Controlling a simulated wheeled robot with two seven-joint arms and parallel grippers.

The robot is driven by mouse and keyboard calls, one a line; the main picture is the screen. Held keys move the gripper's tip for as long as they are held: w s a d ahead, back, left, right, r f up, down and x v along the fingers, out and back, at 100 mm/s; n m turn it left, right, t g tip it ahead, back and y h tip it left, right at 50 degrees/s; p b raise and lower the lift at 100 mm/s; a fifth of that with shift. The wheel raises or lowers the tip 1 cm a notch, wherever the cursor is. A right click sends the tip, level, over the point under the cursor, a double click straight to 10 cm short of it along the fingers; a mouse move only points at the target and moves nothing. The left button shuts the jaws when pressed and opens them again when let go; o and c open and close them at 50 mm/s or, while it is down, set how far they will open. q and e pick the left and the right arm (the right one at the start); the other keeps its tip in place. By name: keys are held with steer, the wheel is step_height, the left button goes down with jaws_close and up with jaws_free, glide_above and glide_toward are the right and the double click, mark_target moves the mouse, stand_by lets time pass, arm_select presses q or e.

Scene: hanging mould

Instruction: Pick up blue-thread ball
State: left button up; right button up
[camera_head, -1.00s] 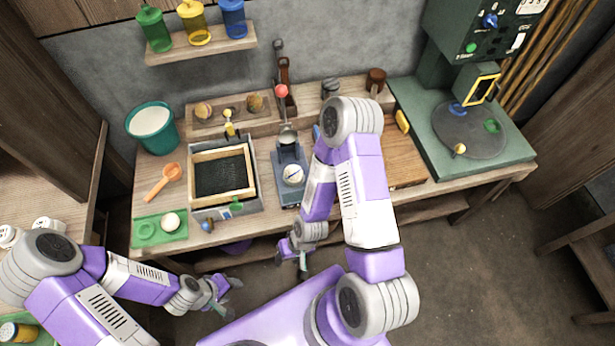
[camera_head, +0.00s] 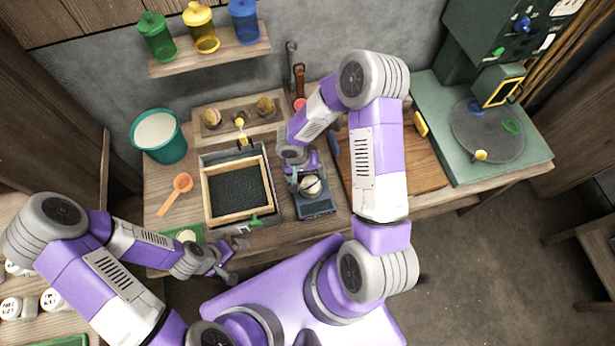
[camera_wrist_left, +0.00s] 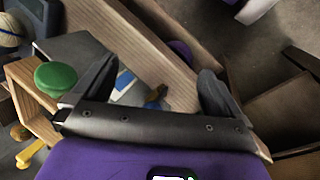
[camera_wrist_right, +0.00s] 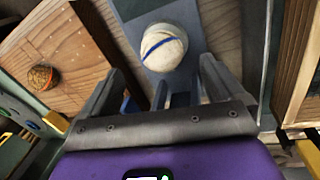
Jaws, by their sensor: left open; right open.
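The blue-thread ball (camera_head: 310,186) is off-white with a blue band and sits on a dark blue-grey stand (camera_head: 318,207) at the middle of the bench. In the right wrist view the ball (camera_wrist_right: 163,47) lies just beyond the fingertips. My right gripper (camera_head: 303,176) is open and empty, with its fingers close to the ball; in the head view it partly covers the ball and stand. Contact cannot be told. My left gripper (camera_head: 236,260) is open and empty near the bench's front edge; its fingers also show in the left wrist view (camera_wrist_left: 155,85).
A wooden-framed mould (camera_head: 208,200) stands left of the stand, with a green knob at its front. A wooden board (camera_head: 425,172) lies to the right. A teal bucket (camera_head: 160,137), orange scoop (camera_head: 174,195) and green tray (camera_head: 196,231) are at the left.

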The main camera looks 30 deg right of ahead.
mark_target(309, 181)
steer(key=f, duration=0.4)
steer(key=d+f, duration=0.1)
steer(key=f, duration=0.1)
steer(key=shift+s+f, duration=0.15)
steer(key=shift+f, duration=0.15)
steer(key=c, duration=1.1)
steer(key=shift+c, duration=0.2)
